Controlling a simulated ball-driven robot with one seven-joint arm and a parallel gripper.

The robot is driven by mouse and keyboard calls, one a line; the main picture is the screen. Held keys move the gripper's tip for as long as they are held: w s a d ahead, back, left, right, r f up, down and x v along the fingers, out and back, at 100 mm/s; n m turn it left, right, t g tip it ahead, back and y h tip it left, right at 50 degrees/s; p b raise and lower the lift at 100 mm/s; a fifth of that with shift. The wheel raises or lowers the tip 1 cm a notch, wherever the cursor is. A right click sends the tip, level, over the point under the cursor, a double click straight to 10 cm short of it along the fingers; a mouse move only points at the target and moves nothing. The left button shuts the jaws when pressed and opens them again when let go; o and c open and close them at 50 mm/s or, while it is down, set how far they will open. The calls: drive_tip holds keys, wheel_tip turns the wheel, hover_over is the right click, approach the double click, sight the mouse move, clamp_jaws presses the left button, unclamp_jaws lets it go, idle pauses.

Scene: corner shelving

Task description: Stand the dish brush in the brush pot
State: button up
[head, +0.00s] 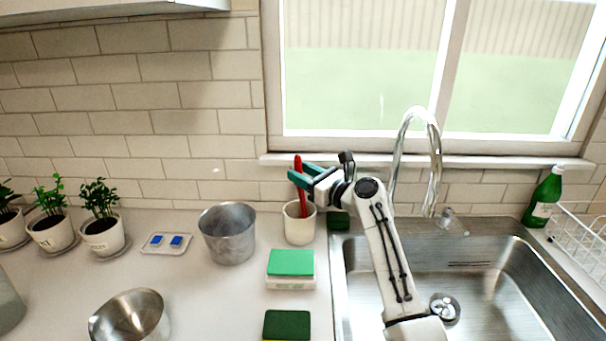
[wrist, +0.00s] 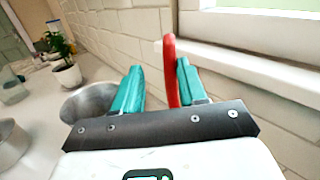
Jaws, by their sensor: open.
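The red dish brush (head: 302,207) stands nearly upright in the cream brush pot (head: 299,231) on the counter, left of the sink. Its lower end is hidden inside the pot. My gripper (head: 299,175) is at the brush's upper part, above the pot rim. In the wrist view, its teal fingers (wrist: 158,72) are apart, and the red handle (wrist: 170,60) rises between them, close beside the right finger. I cannot tell whether that finger touches it. The pot is not visible in the wrist view.
A metal bucket (head: 228,236) stands left of the pot. A green-topped box (head: 291,268) and a dark green sponge (head: 287,325) lie in front. The sink (head: 480,265) and faucet (head: 436,150) are right. The window sill (head: 420,160) and tiled wall are close behind.

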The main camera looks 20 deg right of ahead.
drive_tip(key=v, duration=0.7)
drive_tip(key=shift+d, duration=0.1)
idle(0.6)
drive_tip(key=shift+s, duration=0.15)
